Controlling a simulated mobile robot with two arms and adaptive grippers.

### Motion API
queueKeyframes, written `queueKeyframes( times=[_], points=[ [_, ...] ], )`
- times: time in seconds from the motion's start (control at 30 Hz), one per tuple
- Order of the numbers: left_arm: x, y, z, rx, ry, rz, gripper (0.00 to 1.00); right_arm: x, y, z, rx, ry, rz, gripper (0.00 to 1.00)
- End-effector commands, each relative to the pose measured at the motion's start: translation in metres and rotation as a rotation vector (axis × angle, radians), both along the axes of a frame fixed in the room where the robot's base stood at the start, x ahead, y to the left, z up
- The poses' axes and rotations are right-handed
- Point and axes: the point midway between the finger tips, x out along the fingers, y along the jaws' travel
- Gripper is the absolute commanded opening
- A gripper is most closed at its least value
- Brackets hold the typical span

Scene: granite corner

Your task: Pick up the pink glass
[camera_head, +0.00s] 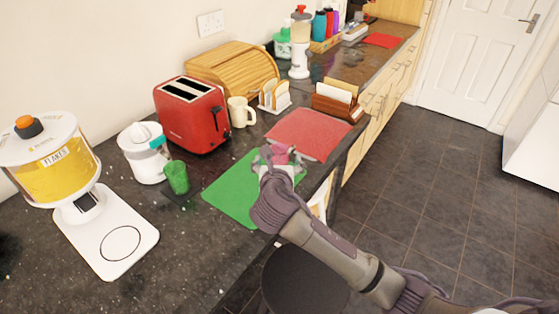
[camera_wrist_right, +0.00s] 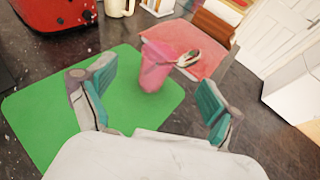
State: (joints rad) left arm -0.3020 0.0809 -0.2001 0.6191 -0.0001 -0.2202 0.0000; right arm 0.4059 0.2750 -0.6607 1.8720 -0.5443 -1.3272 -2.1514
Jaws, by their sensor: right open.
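The pink glass (camera_wrist_right: 153,68) stands upright on the green mat (camera_wrist_right: 50,95) in the right wrist view, with a spoon-like item (camera_wrist_right: 187,59) by its rim; I cannot tell if that item is inside the glass. In the head view the pink glass (camera_head: 283,153) is mostly hidden behind my right gripper (camera_head: 276,160), above the green mat (camera_head: 228,195). In the wrist view my right gripper (camera_wrist_right: 155,103) is open, its two teal-padded fingers wide apart, with the glass beyond and between them. Nothing is between the pads. My left gripper is not in view.
A red mat (camera_head: 312,134) lies just behind the green one. A green glass (camera_head: 177,177) stands left of the mat, near a white juicer (camera_head: 143,150). A red toaster (camera_head: 190,112) and cream mug (camera_head: 240,112) stand behind. The counter edge is at the right.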

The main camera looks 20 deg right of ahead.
Motion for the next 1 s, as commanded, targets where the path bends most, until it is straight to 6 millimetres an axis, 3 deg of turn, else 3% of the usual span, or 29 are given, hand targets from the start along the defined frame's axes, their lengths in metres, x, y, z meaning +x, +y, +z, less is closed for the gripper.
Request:
queueKeyframes(
  times=[0.2,0.47,0.7,1.0],
  points=[
    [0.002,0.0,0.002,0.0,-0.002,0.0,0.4,0.032,-0.011,-0.012,0.004,0.0,-0.002,0.9],
    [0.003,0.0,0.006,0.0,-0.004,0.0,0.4,0.049,-0.017,-0.023,0.003,0.003,-0.003,0.9],
    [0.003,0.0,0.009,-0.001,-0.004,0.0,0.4,0.076,-0.027,-0.04,0.005,0.001,0.0,0.9],
    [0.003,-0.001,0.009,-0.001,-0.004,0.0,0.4,0.082,-0.029,-0.043,0.006,0.0,0.0,0.9]
  ],
)
